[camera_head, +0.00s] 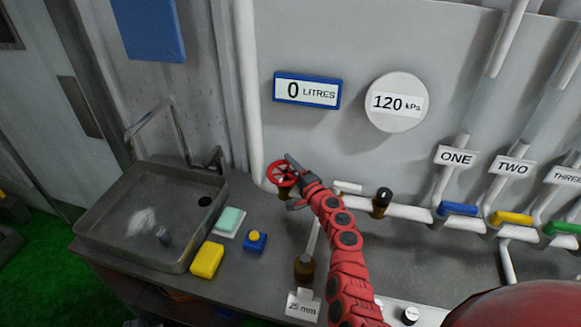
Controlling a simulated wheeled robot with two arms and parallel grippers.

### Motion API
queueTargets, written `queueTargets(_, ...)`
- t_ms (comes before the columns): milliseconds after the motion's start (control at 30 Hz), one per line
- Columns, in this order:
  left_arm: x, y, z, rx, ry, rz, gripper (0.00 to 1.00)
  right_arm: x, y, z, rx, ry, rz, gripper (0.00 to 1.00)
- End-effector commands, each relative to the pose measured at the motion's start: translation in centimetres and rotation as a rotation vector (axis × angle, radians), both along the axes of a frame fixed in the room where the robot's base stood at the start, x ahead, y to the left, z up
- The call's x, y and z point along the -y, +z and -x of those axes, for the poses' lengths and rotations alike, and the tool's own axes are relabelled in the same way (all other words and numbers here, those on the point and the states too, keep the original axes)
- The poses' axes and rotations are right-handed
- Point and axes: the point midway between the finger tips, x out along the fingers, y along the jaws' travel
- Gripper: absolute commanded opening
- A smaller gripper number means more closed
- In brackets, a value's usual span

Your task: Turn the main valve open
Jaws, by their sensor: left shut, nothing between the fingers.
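A small red handwheel (274,174), which looks like the main valve, sits on the pipework at the foot of the white vertical pipe. My left gripper (295,183), at the end of the red segmented arm, is right at the wheel's right side and covers part of it. It is shut with nothing held. I cannot tell whether it touches the wheel. The blue-framed display (307,91) reads 0 LITRES, and the round gauge (396,102) reads 120 kPa. My right gripper is not in view.
A black-knobbed valve (382,202) stands right of the wheel. Blue (459,209), yellow (511,218) and green (563,227) handles sit along the pipe. A metal sink (120,215), yellow sponge (207,260) and blue box with yellow button (255,241) lie left.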

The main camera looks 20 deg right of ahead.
Motion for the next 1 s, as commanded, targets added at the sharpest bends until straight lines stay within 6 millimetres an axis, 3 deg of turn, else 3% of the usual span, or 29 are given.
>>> queueTargets(200,0.0,0.0,0.0,0.0,0.0,0.0,0.0,0.1,0.0,0.2,0.0,-0.001,0.0,0.53)
queueTargets(367,0.0,0.2,0.0,0.0,0.0,0.0,0.0,0.3,0.2,1.5,0.004,0.0,0.0,0.53)
queueTargets(633,0.0,-0.2,0.0,0.0,0.0,0.0,0.0,1.3,-0.2,5.8,0.001,-0.006,0.001,0.53)
queueTargets(1000,0.0,-2.3,0.0,0.0,0.0,0.0,0.0,2.7,-0.4,12.5,0.0,-0.004,0.001,0.53)
